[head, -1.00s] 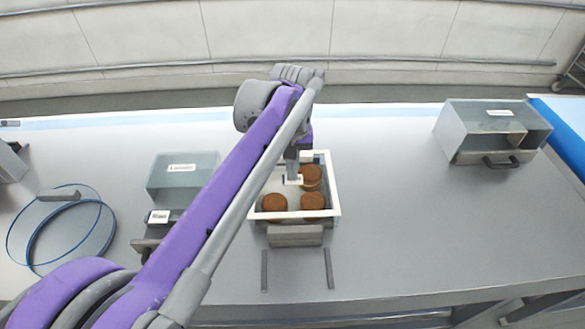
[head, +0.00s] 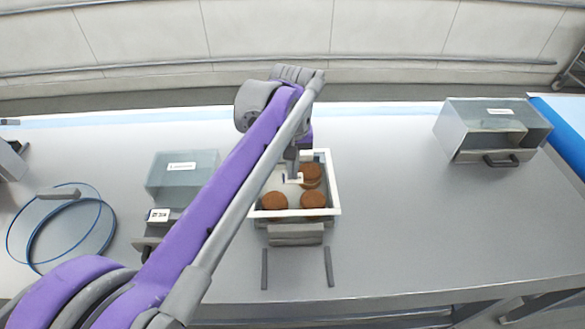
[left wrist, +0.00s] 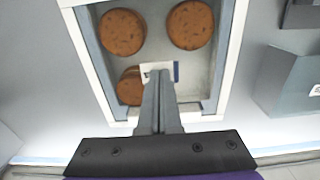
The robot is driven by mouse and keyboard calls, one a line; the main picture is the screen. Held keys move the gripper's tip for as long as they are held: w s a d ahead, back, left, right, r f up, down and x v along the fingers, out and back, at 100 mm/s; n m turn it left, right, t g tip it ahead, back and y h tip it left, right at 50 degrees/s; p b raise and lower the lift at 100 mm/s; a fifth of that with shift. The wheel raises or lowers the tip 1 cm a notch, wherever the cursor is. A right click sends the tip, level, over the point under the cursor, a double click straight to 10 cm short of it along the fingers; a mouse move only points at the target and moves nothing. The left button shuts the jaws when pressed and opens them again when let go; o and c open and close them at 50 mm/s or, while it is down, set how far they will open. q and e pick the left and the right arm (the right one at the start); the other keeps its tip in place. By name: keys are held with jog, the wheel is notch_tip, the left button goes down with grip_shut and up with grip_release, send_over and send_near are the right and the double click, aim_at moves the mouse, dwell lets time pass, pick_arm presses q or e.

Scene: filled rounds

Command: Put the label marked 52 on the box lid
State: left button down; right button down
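My left gripper (head: 292,178) points down over an open-looking box (head: 336,190) with a white rim. Several brown rounds (head: 312,201) show inside the rim; whether a clear lid covers them I cannot tell. In the left wrist view the gripper's fingers (left wrist: 159,78) are closed together on a small white label (left wrist: 147,66) with dark print and a blue-purple edge. The fingers hide part of it, and its number is not readable. Whether the label touches the box or hangs above it is unclear. My right gripper is not in view.
A grey device (head: 182,177) with a small lit display (head: 158,215) stands left of the box, partly behind my arm. Blue hoops (head: 75,235) lie at the far left. A grey, clear-fronted case (head: 490,130) stands at the back right.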

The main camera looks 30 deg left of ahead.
pick_arm(q)
jog(key=shift+r, duration=0.1)
